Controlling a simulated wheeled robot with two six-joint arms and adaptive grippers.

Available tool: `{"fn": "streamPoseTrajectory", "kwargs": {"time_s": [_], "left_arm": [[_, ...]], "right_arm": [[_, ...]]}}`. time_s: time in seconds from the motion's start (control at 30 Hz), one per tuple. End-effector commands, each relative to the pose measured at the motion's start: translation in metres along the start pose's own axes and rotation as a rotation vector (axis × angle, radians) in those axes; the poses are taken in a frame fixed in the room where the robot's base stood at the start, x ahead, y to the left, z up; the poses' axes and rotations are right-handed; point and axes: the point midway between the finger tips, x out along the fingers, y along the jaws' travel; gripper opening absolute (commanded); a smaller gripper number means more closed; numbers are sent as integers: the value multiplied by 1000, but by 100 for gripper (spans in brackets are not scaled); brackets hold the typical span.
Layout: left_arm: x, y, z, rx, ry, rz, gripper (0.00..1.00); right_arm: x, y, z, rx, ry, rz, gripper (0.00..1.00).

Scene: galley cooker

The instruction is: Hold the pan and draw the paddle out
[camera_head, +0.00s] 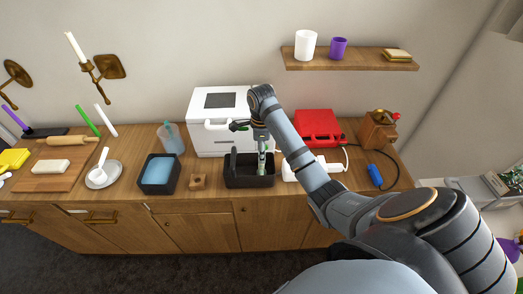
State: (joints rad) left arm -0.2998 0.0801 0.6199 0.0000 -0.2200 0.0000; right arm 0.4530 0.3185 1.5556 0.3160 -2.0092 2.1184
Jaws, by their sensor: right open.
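A black rectangular pan (237,181) stands on the wooden counter in front of the white machine. A dark upright piece rises at its left end. My right gripper (262,162) points down over the pan, at its middle to right part, with its tips at or inside the opening. It is open. A pale, greenish bit shows at the fingertips, too small to tell whether it is the paddle or part of the gripper. I cannot make out the paddle clearly. My left gripper is not in view.
A white machine (205,140) stands behind the pan. A small wooden block (198,182) and a dark tub of blue stuff (158,170) are to the left. A white tool (331,166), a red case (318,122) and a grinder (377,132) are to the right.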

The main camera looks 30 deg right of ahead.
Motion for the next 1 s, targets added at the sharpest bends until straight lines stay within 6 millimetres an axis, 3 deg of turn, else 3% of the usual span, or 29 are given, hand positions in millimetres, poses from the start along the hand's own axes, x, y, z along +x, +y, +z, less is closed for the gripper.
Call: {"fn": "streamPoseTrajectory", "kwargs": {"time_s": [0.03,0.1,0.33,0.63,1.0], "left_arm": [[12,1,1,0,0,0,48],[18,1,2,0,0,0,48],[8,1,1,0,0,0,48],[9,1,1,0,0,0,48],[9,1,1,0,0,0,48]], "right_arm": [[17,0,0,0,0,1,49],[28,0,0,0,1,2,49],[45,0,0,-1,-1,1,49],[48,0,0,-1,0,-1,47],[48,0,0,-1,0,0,0]]}}
